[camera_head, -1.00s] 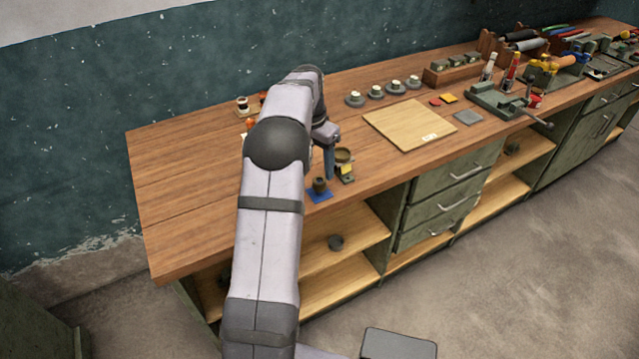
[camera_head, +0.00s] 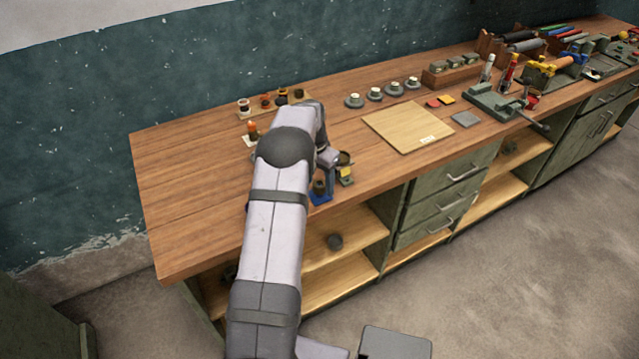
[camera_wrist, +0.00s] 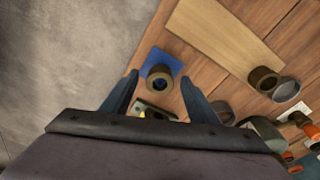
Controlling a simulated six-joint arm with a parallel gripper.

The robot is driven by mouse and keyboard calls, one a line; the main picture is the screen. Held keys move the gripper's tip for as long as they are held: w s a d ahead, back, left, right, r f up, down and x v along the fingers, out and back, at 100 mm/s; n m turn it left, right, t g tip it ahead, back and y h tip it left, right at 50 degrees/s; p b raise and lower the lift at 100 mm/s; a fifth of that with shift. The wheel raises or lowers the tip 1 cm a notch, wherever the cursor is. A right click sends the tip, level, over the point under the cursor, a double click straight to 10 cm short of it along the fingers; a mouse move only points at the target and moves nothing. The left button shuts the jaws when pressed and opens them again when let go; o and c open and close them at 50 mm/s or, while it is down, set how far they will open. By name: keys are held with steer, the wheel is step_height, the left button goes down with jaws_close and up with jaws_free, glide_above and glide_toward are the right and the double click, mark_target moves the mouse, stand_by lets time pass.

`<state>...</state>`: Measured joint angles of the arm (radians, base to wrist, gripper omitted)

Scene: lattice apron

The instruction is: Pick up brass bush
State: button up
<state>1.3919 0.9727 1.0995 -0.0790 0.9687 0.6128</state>
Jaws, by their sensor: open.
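The brass bush, a dark brownish ring-shaped cylinder (camera_wrist: 160,78), stands upright on a blue mat (camera_wrist: 156,60) near the bench's front edge. In the head view the bush (camera_head: 319,187) is partly covered by my gripper, and the blue mat (camera_head: 322,199) shows just below. In the wrist view my gripper (camera_wrist: 160,80) is open, with one blue-grey finger on each side of the bush. Clear gaps show between the fingers and the bush in that picture. I cannot tell how high the fingertips are above the mat.
A dark cup-like part with a yellow piece (camera_head: 345,172) stands close to the right of the bush. A pale board (camera_head: 409,126) lies further right. A wooden strip with several small parts (camera_head: 268,103) is at the back. The bench's left end is bare.

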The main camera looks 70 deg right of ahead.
steer(key=shift+f, duration=0.1)
steer(key=shift+c, duration=0.2)
steer(key=c, duration=1.3)
step_height(320, 180, up, 10)
steer(key=b, duration=0.3)
steer(key=shift+f, duration=0.1)
steer(key=shift+f+b, duration=1.8)
steer(key=shift+f, duration=1.05)
